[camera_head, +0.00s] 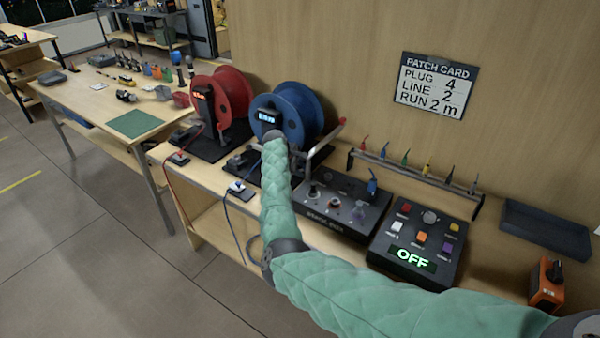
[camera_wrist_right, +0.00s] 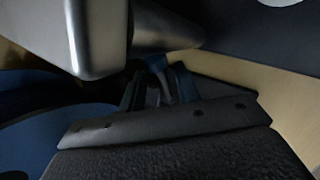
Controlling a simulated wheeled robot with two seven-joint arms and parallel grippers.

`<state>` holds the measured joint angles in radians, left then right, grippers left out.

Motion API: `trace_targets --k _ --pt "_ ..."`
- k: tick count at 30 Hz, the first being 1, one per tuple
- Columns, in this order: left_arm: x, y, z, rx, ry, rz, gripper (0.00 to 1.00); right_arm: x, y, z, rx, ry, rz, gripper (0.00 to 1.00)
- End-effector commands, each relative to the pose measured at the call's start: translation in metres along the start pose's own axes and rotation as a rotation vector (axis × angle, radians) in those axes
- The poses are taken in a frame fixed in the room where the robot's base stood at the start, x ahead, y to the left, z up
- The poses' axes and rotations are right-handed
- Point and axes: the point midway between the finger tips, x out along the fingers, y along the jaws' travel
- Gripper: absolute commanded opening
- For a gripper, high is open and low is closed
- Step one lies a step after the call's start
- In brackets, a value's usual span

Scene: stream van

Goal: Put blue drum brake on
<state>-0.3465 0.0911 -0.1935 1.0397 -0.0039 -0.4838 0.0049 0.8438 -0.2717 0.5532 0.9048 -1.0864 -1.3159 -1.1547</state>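The blue drum (camera_head: 297,112) stands on the bench against the wooden wall. A small black unit with a lit display (camera_head: 267,117) is in front of its left side; the digits are too small to read surely. My right gripper (camera_head: 274,137) is at the end of the green-sleeved arm, just below that display. The dark wrist view shows the gripper (camera_wrist_right: 158,88) close to a grey metal part (camera_wrist_right: 95,35), with blue drum surface (camera_wrist_right: 45,135) at the lower left. Contact and finger opening are unclear. I cannot make out the brake or its position. My left gripper is not in view.
A red drum (camera_head: 236,92) stands left of the blue one. Right of my forearm are a dark control box (camera_head: 345,207), a button panel reading OFF (camera_head: 412,258), a rack of coloured plugs (camera_head: 415,172) and an orange device (camera_head: 547,282). A cable hangs off the front edge.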

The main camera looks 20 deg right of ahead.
Motion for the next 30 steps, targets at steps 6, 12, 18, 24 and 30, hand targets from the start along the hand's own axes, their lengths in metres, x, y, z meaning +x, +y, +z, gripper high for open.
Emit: trace_targets --k 6,12,18,24,30 --pt "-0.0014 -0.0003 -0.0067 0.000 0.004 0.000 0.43 0.0028 0.0003 0.0000 0.000 0.000 0.000 0.33" --pt "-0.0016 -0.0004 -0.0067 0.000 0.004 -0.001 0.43 0.0028 0.0003 0.0002 0.000 0.000 0.000 0.33" --pt "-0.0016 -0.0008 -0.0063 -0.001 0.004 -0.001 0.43 0.0029 0.0001 0.0001 -0.001 0.000 0.000 0.00" --pt "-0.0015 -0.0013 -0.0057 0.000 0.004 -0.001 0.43 0.0030 0.0000 0.0000 -0.001 -0.001 -0.001 0.00" --pt "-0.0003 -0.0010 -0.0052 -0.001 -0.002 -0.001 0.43 0.0019 0.0016 -0.0011 -0.017 -0.026 -0.006 0.00"
